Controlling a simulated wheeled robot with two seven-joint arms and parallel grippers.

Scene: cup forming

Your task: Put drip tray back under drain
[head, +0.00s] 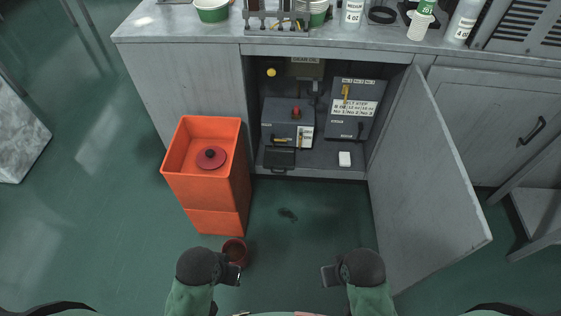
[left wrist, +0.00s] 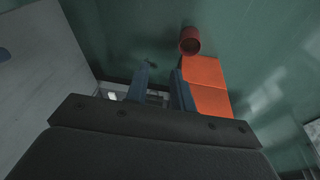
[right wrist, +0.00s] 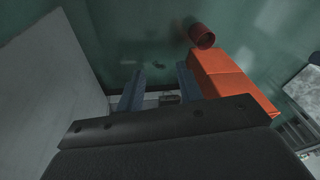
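A small dark tray-like box (head: 280,158), which looks like the drip tray, sits at the front of the cabinet floor (head: 322,158), below a grey unit (head: 283,118) with a red knob. I cannot tell which part is the drain. My left gripper (head: 236,274) is in front of the cabinet, close to a red cup; its fingers (left wrist: 159,88) are apart with nothing between them. My right gripper (head: 328,277) is to its right, also open and empty, as its fingers (right wrist: 158,88) show. Both are well short of the tray.
An orange bin (head: 228,190) with a dark red lid inside stands left of the opening. The red cup (head: 235,250) is by the bin's foot. A dark spot (head: 288,214) marks the floor. The open door (head: 425,180) bounds the right.

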